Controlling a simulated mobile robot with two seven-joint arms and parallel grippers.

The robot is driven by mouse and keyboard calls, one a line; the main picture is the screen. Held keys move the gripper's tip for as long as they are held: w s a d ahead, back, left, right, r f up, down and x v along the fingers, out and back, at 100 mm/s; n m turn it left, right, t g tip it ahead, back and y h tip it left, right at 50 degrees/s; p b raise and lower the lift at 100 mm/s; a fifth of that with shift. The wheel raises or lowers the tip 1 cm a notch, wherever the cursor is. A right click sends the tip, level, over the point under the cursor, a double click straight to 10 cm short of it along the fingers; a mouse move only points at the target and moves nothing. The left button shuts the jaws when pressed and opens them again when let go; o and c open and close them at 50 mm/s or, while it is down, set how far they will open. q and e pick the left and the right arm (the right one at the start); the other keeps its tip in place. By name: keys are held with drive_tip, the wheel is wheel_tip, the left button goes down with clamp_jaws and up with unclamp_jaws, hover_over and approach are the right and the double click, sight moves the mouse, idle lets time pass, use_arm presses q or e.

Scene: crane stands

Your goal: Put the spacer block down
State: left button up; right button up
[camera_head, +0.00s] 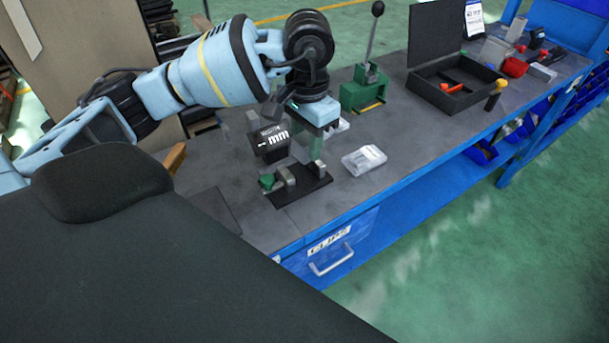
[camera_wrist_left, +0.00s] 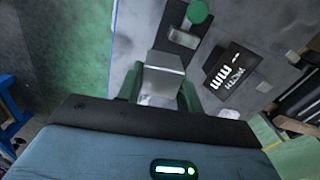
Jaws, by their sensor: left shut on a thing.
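My left gripper (camera_head: 318,143) points down over the workbench, beside a measuring stand. In the left wrist view its green fingers (camera_wrist_left: 160,90) are shut on a grey metal block, the spacer block (camera_wrist_left: 163,78). The stand has a black base (camera_head: 314,190), a green knob (camera_head: 267,181) and a black display (camera_head: 270,143) marked "mm". The display also shows in the left wrist view (camera_wrist_left: 233,76), right of the block. I cannot tell whether the block touches anything below. My right gripper is not in view.
A clear packet (camera_head: 364,160) lies on the grey bench right of the stand. Behind are a green lever press (camera_head: 364,90) and an open black case (camera_head: 455,88). A blue drawer (camera_head: 335,255) is below the front edge. Bare bench lies right of the packet.

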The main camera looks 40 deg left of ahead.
use_arm(q)
drive_tip(key=w+a+m, duration=0.1)
drive_tip(key=w+a, duration=0.1)
hover_over(303, 175)
wheel_tip(303, 175, down, 5)
drive_tip(key=shift+r, duration=0.1)
drive_tip(key=shift+f, duration=0.7)
wheel_tip(303, 175, down, 4)
drive_tip(key=shift+r, duration=0.25)
